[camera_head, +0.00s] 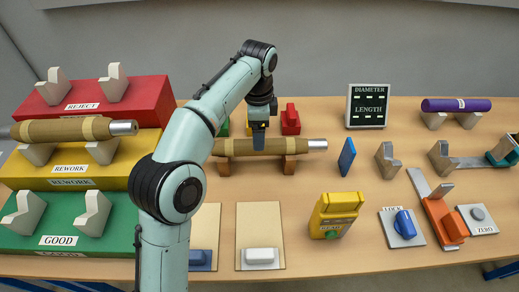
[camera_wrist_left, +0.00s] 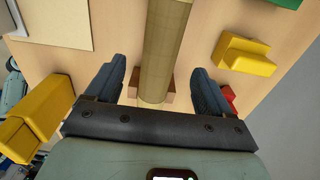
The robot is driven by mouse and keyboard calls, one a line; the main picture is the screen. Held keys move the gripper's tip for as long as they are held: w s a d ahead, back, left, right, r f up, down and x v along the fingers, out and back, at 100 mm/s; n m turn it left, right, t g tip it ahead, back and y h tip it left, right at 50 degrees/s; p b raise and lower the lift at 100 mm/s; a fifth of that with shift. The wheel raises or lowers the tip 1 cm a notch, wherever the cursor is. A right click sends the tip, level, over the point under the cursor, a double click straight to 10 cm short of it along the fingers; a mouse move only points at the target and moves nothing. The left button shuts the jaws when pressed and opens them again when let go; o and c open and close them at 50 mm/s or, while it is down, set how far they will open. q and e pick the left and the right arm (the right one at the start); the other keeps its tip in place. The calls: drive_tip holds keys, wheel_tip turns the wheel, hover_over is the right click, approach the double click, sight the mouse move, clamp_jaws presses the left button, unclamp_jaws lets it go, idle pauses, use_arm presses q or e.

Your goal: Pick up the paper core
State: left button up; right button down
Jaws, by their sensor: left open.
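The tan paper core (camera_head: 240,147) lies across two brown wooden cradles (camera_head: 289,164) in the middle of the table, with a grey metal end at its right. My left gripper (camera_head: 259,138) points down over the core. In the left wrist view, the core (camera_wrist_left: 166,45) runs between the two dark fingers of my open left gripper (camera_wrist_left: 157,88), with a gap on each side. Part of the core and a cradle is hidden behind the gripper body in that view. My right gripper is not in view.
Red, yellow and green stands (camera_head: 92,221) fill the left, with a wrapped roll (camera_head: 65,130) on the yellow one. Small coloured blocks (camera_head: 290,120) stand behind the core. A blue plate (camera_head: 347,157) stands right of it. A purple roll (camera_head: 456,104) rests at the back right.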

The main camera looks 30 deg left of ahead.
use_arm(q)
wheel_tip(320, 180, down, 5)
drive_tip(key=shift+d+f+b, duration=0.1)
drive_tip(key=shift+d+b, duration=0.05)
drive_tip(key=shift+b, duration=0.85)
drive_tip(key=shift+c, duration=0.3)
drive_tip(key=shift+w, duration=0.1)
clamp_jaws()
